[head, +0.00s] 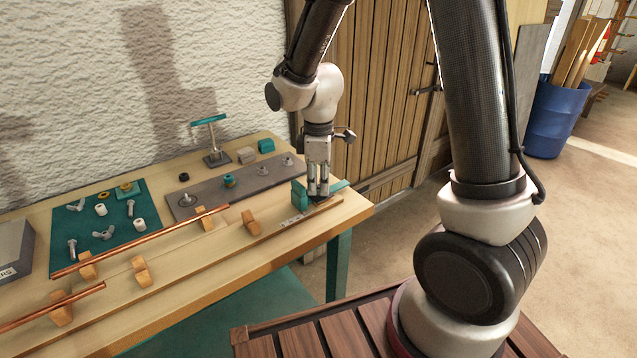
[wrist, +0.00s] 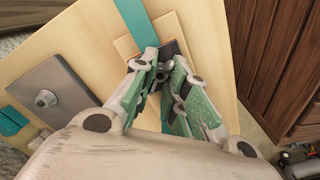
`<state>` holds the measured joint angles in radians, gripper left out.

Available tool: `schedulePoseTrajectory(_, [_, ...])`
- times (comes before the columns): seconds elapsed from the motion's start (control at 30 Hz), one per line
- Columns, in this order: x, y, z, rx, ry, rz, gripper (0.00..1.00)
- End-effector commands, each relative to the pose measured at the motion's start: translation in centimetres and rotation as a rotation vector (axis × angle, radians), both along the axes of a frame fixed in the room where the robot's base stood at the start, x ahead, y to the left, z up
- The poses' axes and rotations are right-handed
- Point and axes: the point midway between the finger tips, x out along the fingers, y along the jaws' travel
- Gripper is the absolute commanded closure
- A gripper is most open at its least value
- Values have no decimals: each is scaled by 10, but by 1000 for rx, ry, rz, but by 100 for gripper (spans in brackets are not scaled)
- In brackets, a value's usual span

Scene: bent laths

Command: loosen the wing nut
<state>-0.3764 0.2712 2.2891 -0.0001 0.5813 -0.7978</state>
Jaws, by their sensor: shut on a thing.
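My gripper (head: 318,196) points down at the right end of the workbench, beside an upright teal block (head: 299,196). In the wrist view my gripper (wrist: 166,70) has its two fingers closed in on a small dark metal piece, the wing nut (wrist: 167,66). Most of the wing nut is hidden by the fingertips, so I cannot tell how its wings lie. It sits over a dark patch on a pale wooden piece (wrist: 126,46). In the head view the fingers hide the wing nut.
A teal strip (wrist: 133,18) runs under the fingers. A grey plate (head: 210,192) with several studs lies behind. A teal mat (head: 75,215) holds loose hardware. Copper rods (head: 150,238) rest on wooden blocks at the left. A teal-topped stand (head: 209,120) rises at the back.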

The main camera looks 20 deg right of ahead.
Motion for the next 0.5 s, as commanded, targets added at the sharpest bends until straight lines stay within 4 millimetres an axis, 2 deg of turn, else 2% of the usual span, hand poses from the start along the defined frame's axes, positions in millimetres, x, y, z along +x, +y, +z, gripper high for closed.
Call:
schedulePoseTrajectory(0.2, [0,0,0,0,0,99,100])
schedulePoseTrajectory(0.5, [0,0,0,0,0,152,100])
